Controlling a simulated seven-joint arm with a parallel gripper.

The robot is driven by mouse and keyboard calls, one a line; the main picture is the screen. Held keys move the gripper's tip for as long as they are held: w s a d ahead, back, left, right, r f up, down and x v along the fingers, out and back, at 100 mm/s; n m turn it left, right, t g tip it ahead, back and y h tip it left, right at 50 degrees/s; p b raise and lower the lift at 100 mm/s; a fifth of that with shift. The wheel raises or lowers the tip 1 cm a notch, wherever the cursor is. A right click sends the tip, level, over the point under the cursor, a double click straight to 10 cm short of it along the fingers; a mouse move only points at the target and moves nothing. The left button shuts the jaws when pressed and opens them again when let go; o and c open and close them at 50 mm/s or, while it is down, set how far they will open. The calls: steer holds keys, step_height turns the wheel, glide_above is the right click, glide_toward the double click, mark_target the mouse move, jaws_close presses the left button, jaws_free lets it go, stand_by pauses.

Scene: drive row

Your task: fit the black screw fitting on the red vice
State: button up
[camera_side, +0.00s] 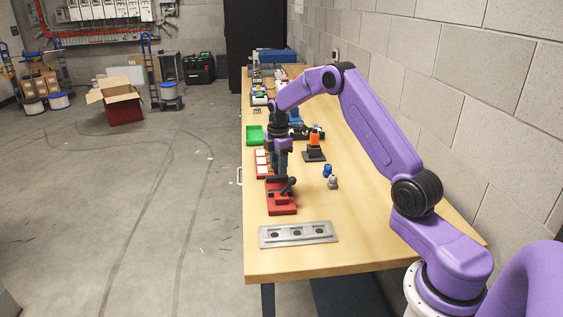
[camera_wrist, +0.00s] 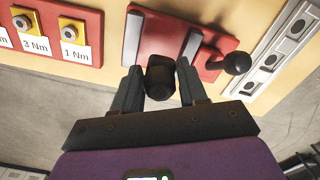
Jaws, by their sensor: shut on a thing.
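The red vice (camera_side: 283,206) sits on the wooden table's near left part, with a dark knobbed handle. In the wrist view its red body (camera_wrist: 165,35), grey jaw bars and black round knob (camera_wrist: 237,63) lie just beyond my fingertips. My gripper (camera_wrist: 160,82) is shut on the black screw fitting (camera_wrist: 161,76), a dark cylinder between the two fingers. In the side view my gripper (camera_side: 279,172) points down over the back part of the vice. The fitting is hard to make out there, and I cannot tell whether it touches the vice.
A grey plate with three holes (camera_side: 298,234) lies in front of the vice. Behind the vice is a red board with torque labels (camera_wrist: 55,28). A green tray (camera_side: 255,135), an orange tool on a black stand (camera_side: 315,143) and a blue piece (camera_side: 327,170) are nearby. The table's right front is clear.

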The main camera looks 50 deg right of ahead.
steer(key=shift+f, duration=2.55)
steer(key=shift+s+a+f, duration=0.1)
steer(key=shift+s+f, duration=0.05)
steer(key=o, duration=1.1)
steer(key=shift+o, duration=0.2)
step_height(320, 180, up, 18)
